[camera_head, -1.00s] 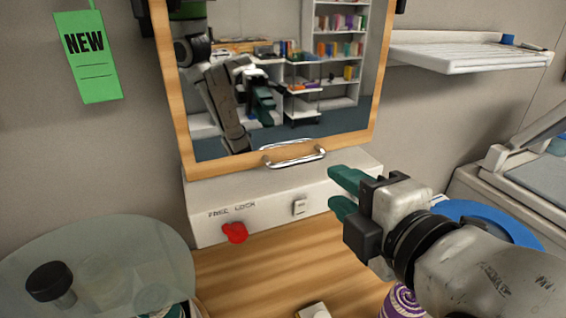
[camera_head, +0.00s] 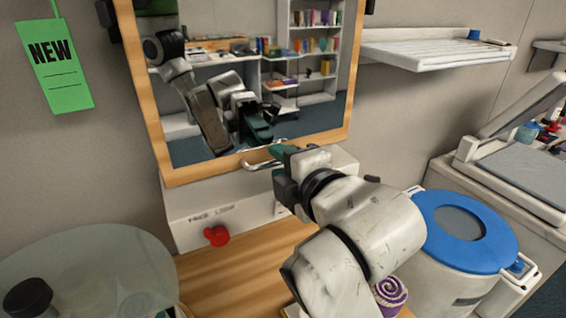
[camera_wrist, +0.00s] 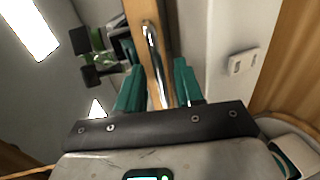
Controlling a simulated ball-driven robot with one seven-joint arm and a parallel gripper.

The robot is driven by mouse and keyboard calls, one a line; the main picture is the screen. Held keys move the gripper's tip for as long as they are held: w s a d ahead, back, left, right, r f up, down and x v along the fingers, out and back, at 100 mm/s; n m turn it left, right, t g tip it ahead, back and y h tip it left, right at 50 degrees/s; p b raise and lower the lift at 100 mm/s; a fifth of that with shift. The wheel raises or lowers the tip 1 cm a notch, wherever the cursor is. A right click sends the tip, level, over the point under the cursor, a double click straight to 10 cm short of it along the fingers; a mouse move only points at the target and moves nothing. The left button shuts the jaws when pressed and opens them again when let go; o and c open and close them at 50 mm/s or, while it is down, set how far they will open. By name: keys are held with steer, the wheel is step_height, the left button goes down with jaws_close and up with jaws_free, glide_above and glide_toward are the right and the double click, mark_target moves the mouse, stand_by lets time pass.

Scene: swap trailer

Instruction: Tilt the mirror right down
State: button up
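The mirror (camera_head: 300,120) hangs on the wall in a light wooden frame (camera_head: 150,110), with a metal bar handle (camera_head: 256,164) on its bottom edge. My gripper (camera_head: 276,154) is at the right part of this handle, its fingers partly hidden by my own wrist. In the wrist view, the green fingers (camera_wrist: 159,88) stand apart, one on each side of the handle (camera_wrist: 153,50). A gap shows beside the bar, so the fingers look open around it. A red knob (camera_head: 216,236) sits on the white base below the mirror, next to lettering that looks like "FREE LOCK".
A blue-lidded bin (camera_head: 490,245) and a purple rolled towel (camera_head: 390,291) are at right. A white shelf (camera_head: 430,50) juts from the wall. The wooden counter (camera_head: 225,275) is mostly clear.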

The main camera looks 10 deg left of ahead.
steer(key=shift+c, duration=0.2)
jaws_close()
stand_by(1.1)
